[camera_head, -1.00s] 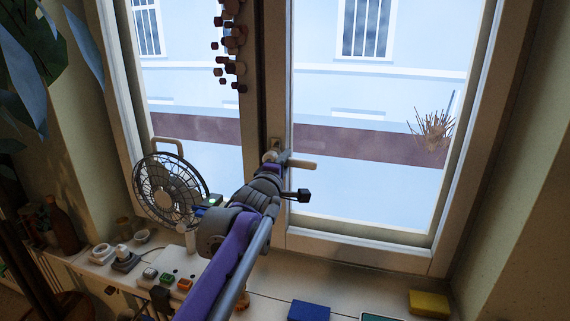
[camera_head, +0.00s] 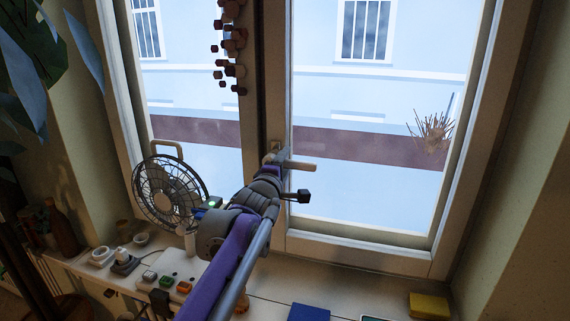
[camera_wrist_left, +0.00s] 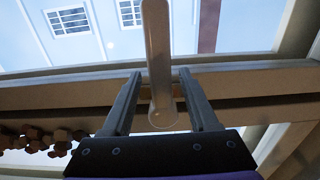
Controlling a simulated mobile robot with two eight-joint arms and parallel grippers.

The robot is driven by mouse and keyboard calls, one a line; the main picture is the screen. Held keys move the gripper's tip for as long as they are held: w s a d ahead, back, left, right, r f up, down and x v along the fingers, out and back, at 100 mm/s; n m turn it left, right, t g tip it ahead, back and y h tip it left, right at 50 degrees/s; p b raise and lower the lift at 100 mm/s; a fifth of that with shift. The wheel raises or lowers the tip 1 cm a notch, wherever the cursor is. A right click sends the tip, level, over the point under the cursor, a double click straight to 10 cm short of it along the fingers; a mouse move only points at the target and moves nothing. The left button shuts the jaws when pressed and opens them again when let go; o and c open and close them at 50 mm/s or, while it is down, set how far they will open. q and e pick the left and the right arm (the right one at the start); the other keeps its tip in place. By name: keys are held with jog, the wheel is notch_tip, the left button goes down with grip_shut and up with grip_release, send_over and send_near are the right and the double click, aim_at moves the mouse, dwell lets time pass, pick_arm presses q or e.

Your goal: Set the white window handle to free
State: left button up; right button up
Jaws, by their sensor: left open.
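The white window handle (camera_head: 301,166) points sideways to the right from the middle window frame in the head view. My left gripper (camera_head: 271,161) is at its pivot end, with the fingers largely hidden by my own wrist. In the left wrist view, the handle (camera_wrist_left: 158,45) runs between the two spread fingers of my left gripper (camera_wrist_left: 160,74). A gap shows on each side of the handle, so neither finger appears to touch it. My right gripper is not in view.
A desk fan (camera_head: 170,190) stands left of my left arm. Hanging brown ornaments (camera_head: 232,45) are above it to the left. A blue block (camera_head: 309,312) and a yellow block (camera_head: 429,305) lie on the sill. The space right of the handle is clear.

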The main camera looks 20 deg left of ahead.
pick_arm(q)
jog(key=s+b, duration=0.1)
jog(key=s, duration=0.9)
jog(key=shift+s+d, duration=0.4)
jog(key=s+d+f+m+g+p, duration=0.2)
jog(key=s+f+m+g, duration=0.4)
jog(key=s+f, duration=0.8)
jog(key=s+d+f+m+g+h+p, duration=0.1)
jog(key=s+d+f+m+g, duration=0.4)
jog(key=s+f+m, duration=0.8)
notch_tip(320, 180, down, 5)
jog(key=shift+s+d+f+g+p, duration=0.15)
jog(key=shift+s+f+g+p, duration=0.05)
jog(key=shift+s+g+p, duration=0.55)
